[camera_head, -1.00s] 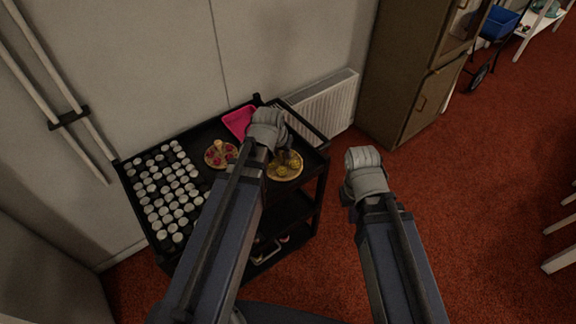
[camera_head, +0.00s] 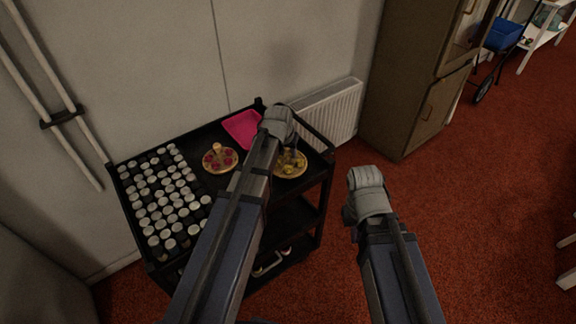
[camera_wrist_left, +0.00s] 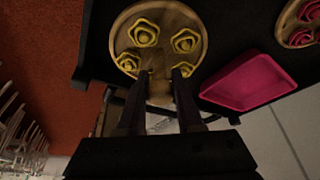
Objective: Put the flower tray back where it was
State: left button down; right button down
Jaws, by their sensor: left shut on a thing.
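A round wooden tray with yellow flowers (camera_head: 292,171) is at the right end of the black cart's top. In the left wrist view this tray (camera_wrist_left: 181,18) fills the upper middle, and the fingers of my left gripper (camera_wrist_left: 157,78) are shut at its near edge, on what looks like its handle. In the head view my left gripper (camera_head: 289,150) is partly hidden behind its own wrist. I cannot tell whether the tray touches the cart. My right gripper (camera_head: 366,200) is right of the cart over the floor, its fingers hidden.
A similar round tray with red flowers (camera_head: 220,168) stands left of it on the cart (camera_head: 207,190). A pink rectangular tray (camera_head: 241,124) lies at the back. Several white-topped jars (camera_head: 163,202) fill the left side. A radiator (camera_head: 332,112) and cabinet (camera_head: 408,95) stand behind.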

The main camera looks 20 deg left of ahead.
aim_at(287, 157)
pick_arm(q)
notch_tip(287, 157, down, 4)
jog(key=b, duration=0.3)
jog(key=shift+r, duration=0.15)
jog(key=shift+b, duration=0.3)
jog(key=shift+f, duration=0.2)
jog(key=c, duration=0.6)
grip_release()
jog(key=shift+r, duration=0.1)
jog(key=shift+o, duration=0.2)
jog(key=p+v, duration=1.1)
jog(key=v, duration=0.1)
jog(key=s+d+m+g, duration=0.1)
jog(key=s+d+g, duration=0.1)
jog(key=s+d, duration=0.4)
jog(key=s+d+f+m+g+y, duration=0.1)
jog(key=s+d+m+g, duration=0.1)
jog(key=s+d, duration=0.5)
jog(key=s, duration=0.6)
jog(key=shift+s+d+f+g+y, duration=0.15)
jog(key=shift+s+d+g+y, duration=0.15)
jog(key=shift+s+g, duration=0.1)
